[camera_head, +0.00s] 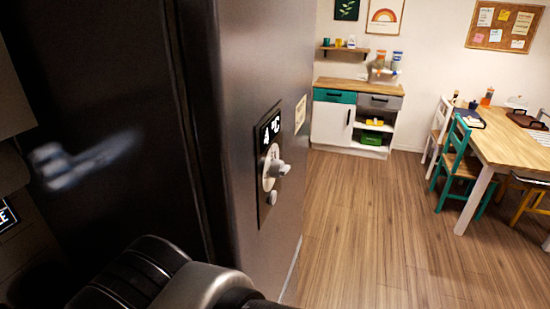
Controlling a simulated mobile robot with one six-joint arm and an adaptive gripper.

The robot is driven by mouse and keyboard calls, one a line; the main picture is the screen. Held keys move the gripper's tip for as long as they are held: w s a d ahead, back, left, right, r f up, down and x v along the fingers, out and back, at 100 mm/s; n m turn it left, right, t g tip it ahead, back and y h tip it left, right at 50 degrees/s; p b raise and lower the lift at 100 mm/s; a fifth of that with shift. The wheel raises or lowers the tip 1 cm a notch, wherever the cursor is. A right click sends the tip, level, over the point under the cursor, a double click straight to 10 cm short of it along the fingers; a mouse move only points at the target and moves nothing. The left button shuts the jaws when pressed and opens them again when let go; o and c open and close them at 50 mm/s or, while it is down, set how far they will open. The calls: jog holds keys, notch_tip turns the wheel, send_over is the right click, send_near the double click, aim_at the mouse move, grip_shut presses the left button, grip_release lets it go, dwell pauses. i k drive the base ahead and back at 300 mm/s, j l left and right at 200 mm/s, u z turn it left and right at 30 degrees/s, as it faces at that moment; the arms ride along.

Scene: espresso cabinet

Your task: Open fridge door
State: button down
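A tall dark fridge (245,60) stands very close and fills the left of the head view. A vertical seam (180,100) separates this face from a darker, glossy face (90,90) further left. I cannot tell which face is the door or whether it is open, and no handle is clearly visible. A blurred pale streak shows on the glossy face, perhaps a reflection. Black and silver parts of my arm show at the bottom left; my gripper is not visible.
A low cabinet (333,124) with a wooden top stands against the back wall. A wooden table (510,140) with a teal chair (457,160) is at the right. The wooden floor (370,230) between them and the fridge is clear.

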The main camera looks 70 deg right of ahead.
aim_at(249, 64)
jog(key=z, duration=0.45)
jog(key=k+l+z, duration=0.1)
jog(key=z, duration=0.4)
jog(key=l+z, duration=0.2)
jog(key=z, duration=0.25)
jog(key=l+z, duration=0.1)
jog(key=z, duration=0.4)
jog(key=k+l+u, duration=0.1)
jog(key=l, duration=0.3)
jog(key=k+l+u, duration=0.15)
jog(key=l, duration=0.2)
jog(key=l+u, duration=0.1)
jog(key=l, duration=0.3)
jog(key=k+j, duration=0.05)
